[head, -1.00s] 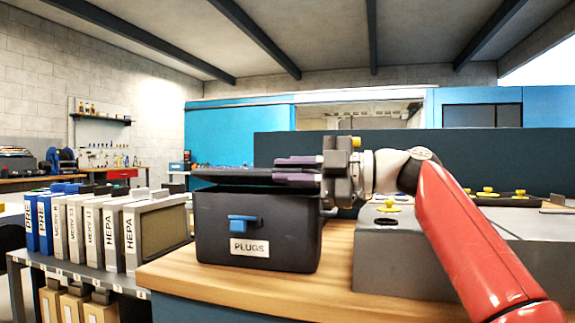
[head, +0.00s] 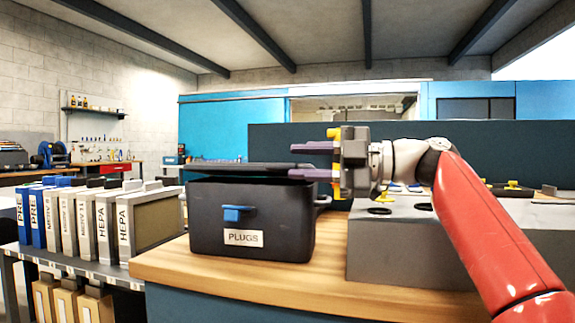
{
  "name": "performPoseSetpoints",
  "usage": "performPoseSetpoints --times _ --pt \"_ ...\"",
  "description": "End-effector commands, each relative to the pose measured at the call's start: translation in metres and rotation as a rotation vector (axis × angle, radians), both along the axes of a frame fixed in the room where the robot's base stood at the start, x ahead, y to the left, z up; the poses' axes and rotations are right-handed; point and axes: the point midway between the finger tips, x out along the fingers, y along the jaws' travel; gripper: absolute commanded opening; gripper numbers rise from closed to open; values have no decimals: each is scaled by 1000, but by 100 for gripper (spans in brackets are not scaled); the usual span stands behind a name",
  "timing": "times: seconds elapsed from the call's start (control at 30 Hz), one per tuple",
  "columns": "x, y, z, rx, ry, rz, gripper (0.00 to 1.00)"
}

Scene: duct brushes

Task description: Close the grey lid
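The grey lid (head: 238,168) is a thin dark panel over the mouth of a dark box (head: 272,222) labelled PLUGS. A gap shows between the lid and the box rim, so it does not look flush. The box has a blue latch (head: 238,213) on its front and stands on the wooden worktop. My gripper (head: 294,161) is at the right end of the lid, with its purple fingers level, pointing left and spread apart one above the other. The lower finger is close to the lid's right end; whether it touches is unclear. I see nothing held between the fingers.
A grey block with round holes (head: 405,245) stands right of the box, under my arm. Several labelled filter boxes (head: 103,222) stand on a shelf at left. The wooden worktop (head: 250,270) is clear in front of the box.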

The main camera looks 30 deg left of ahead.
Motion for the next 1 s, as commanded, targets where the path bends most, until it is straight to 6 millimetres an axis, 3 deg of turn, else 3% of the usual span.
performPoseSetpoints --times 0.1,0.3,1.0 --pt "7 -20 -1 1 0 -3 32" --pt "12 -36 0 -1 1 -1 32" --pt "12 -37 0 -1 1 0 32"
